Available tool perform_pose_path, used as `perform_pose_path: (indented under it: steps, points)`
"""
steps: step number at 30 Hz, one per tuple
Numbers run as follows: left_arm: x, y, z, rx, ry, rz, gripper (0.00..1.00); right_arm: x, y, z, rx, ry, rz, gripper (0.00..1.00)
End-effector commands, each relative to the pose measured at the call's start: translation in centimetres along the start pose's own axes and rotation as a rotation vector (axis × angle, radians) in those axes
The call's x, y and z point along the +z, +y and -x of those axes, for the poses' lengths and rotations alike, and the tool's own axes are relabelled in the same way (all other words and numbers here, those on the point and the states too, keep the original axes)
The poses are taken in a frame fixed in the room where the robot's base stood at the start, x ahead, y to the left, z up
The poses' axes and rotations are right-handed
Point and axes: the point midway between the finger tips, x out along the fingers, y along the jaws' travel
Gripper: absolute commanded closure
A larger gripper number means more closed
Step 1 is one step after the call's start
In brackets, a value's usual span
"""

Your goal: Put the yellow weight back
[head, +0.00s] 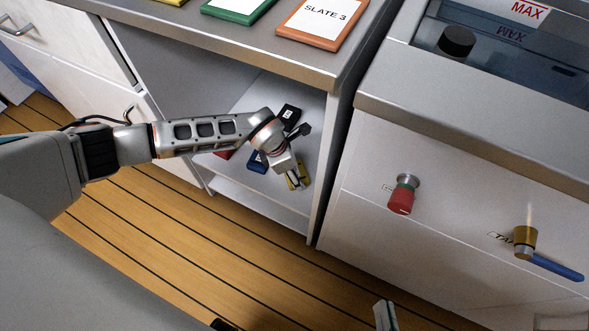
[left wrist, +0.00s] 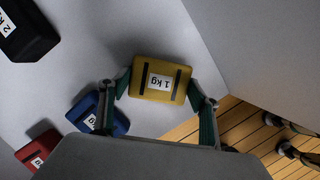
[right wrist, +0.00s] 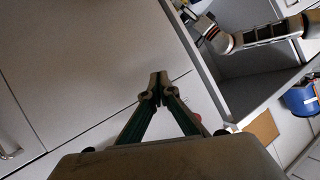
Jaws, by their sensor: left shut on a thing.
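The yellow weight, labelled 1 kg, shows in the left wrist view (left wrist: 160,80) between the fingers of my left gripper (left wrist: 158,98). My left gripper is shut on it. In the head view a little of the yellow weight (head: 302,180) shows below my left wrist, inside the open cabinet (head: 215,106). I cannot tell whether the weight touches the shelf floor. My right gripper (right wrist: 158,88) has its fingertips together with nothing seen between them. In the head view only a tip of it (head: 385,315) shows at the bottom edge.
A black 2 kg weight (left wrist: 25,30), a blue weight (left wrist: 98,112) and a red weight (left wrist: 38,150) lie on the cabinet floor left of the yellow one. The cabinet's side wall (head: 335,150) stands close to the right. Slate 3 (head: 325,20) lies on the countertop above.

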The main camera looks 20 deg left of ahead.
Motion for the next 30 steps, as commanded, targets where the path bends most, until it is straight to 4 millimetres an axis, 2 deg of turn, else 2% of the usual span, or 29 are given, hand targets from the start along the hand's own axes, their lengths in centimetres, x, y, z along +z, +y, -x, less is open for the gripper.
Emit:
perform_pose_path:
  steps: [4,5,6,16,19,23,25,30]
  points:
    - [0.3,0.1,-0.1,0.002,-0.006,-0.001,0.93,-0.1,0.0,0.0,0.001,0.001,0.001,1.0]
    - [0.0,0.0,-0.2,0.0,-0.001,0.0,0.3,-0.1,0.0,0.0,0.001,0.001,0.001,1.0]
    - [0.0,0.0,-0.2,0.0,-0.001,0.0,0.21,-0.1,0.1,0.0,0.001,0.001,0.001,1.0]
    - [-0.1,0.0,-0.2,0.0,0.0,0.0,0.21,0.0,0.1,0.0,0.002,0.0,0.002,1.0]
    - [0.1,0.1,0.4,0.002,-0.001,-0.001,0.21,-0.3,0.1,0.0,0.001,0.005,0.006,1.0]
    - [0.6,0.4,2.7,0.009,-0.008,-0.003,0.21,-1.7,0.5,0.1,0.01,0.018,0.07,1.0]
    - [0.7,0.6,4.3,0.012,-0.01,-0.004,0.21,-2.0,1.9,0.3,0.031,-0.001,0.165,1.0]
    - [0.8,0.6,8.1,0.013,-0.012,-0.005,0.21,-2.7,3.5,0.8,0.061,-0.023,0.288,1.0]
